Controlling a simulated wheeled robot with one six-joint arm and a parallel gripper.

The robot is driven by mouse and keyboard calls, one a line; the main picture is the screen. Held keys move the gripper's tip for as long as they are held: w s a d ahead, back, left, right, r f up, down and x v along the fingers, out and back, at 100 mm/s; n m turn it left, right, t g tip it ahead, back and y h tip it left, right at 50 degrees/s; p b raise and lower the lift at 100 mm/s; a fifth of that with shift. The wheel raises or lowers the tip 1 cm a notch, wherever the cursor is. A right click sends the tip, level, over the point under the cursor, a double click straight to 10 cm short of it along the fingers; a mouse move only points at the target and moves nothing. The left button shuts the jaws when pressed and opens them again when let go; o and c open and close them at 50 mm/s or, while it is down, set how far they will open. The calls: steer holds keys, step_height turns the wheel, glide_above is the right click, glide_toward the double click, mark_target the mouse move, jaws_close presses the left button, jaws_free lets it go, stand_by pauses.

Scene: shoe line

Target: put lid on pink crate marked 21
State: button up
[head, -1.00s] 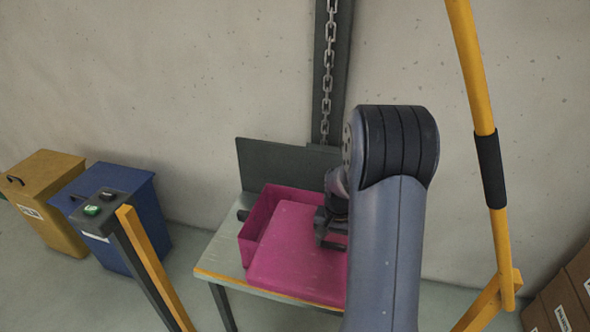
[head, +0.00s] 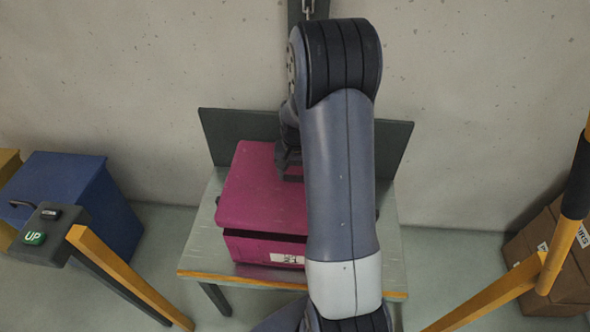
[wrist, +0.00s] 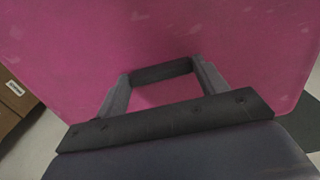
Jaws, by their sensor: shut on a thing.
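The pink lid (head: 258,195) lies over the pink crate (head: 250,249) on the small table, roughly level and covering its opening. A dark line shows under the lid's front edge; I cannot tell whether the lid is fully seated. A white label (head: 287,258) shows on the crate's front, its mark too small to read surely. My gripper (head: 290,168) is at the top of the lid, shut on its dark handle. In the wrist view the gripper (wrist: 162,75) meets the handle, with the pink lid (wrist: 220,45) filling most of the picture. My arm hides the lid's right side.
The table (head: 205,245) has a dark back panel (head: 228,135). A blue bin (head: 70,190) and a post with a green UP button (head: 35,238) stand left. Yellow rails (head: 130,275) flank the front. Cardboard boxes (head: 560,250) stand right.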

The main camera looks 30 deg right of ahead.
steer(key=shift+f+b, duration=2.65)
steer(key=shift+f, duration=1.15)
steer(key=shift+f+b, duration=0.4)
steer(key=shift+b, duration=0.15)
steer(key=o, duration=1.1)
steer(key=shift+s, duration=0.1)
steer(key=shift+o, duration=1)
steer(key=shift+r, duration=0.1)
steer(key=shift+r+p, duration=2.4)
steer(key=shift+r, duration=1.05)
steer(key=shift+f, duration=0.1)
